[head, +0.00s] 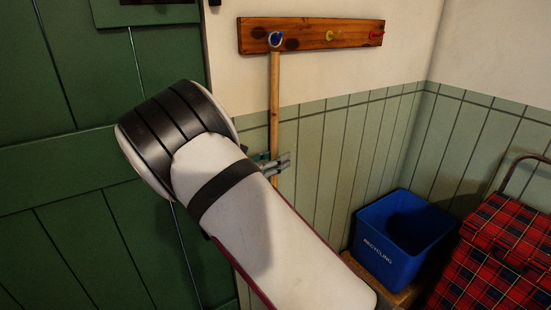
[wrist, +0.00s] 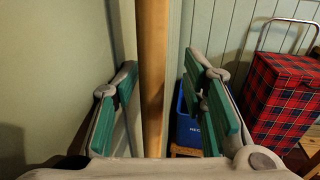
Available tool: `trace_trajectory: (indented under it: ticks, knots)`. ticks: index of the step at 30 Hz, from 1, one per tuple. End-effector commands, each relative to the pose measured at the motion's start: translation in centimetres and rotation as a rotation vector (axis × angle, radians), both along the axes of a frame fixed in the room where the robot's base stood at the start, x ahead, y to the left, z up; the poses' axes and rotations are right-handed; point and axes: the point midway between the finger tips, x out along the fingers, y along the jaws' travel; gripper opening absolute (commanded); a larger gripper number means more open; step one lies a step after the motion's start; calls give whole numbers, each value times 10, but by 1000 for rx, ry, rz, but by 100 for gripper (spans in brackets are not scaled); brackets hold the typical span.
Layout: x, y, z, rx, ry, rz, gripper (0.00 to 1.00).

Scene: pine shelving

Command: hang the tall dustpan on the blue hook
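The tall dustpan's wooden handle (head: 275,95) hangs upright against the wall, its top end at the blue hook (head: 276,39). A pale ring shows around the blue hook. The pan end is hidden behind my arm. In the wrist view the handle (wrist: 152,80) runs vertically between the green-padded fingers, with a gap on each side. My gripper (head: 272,163) is open around the middle part of the handle; it also shows in the wrist view (wrist: 160,70).
The wooden rail (head: 345,33) also carries a yellow hook (head: 331,35) and a red hook (head: 375,34). A blue recycling bin (head: 385,262) and a red plaid trolley bag (head: 490,265) stand at right. A green door (head: 60,150) is at left.

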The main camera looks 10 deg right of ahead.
Motion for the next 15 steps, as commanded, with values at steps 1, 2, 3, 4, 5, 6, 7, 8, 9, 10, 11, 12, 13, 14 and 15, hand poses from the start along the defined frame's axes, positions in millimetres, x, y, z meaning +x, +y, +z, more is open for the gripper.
trace_trajectory:
  ticks: [1,2,3,4,5,6,7,8,9,10,11,12,13,14,15]
  knots:
    - [0,2,0,1,0,3,40]
    - [-1,4,0,1,0,3,40]
    - [-2,6,0,1,0,4,40]
    - [-3,9,0,0,0,5,40]
    - [-5,13,0,1,-1,6,40]
    - [-8,18,1,0,-1,5,40]
    - [-11,23,1,0,-1,5,40]
    - [-14,27,1,1,-1,5,40]
    - [-17,35,1,0,-1,6,40]
    - [-20,40,1,0,-1,6,40]
    - [-24,46,1,0,-1,5,40]
    - [-28,53,1,0,-1,5,40]
    - [-31,58,1,-1,-2,5,40]
    - [-34,63,1,-1,-2,4,40]
    - [-38,70,1,-1,-2,4,40]
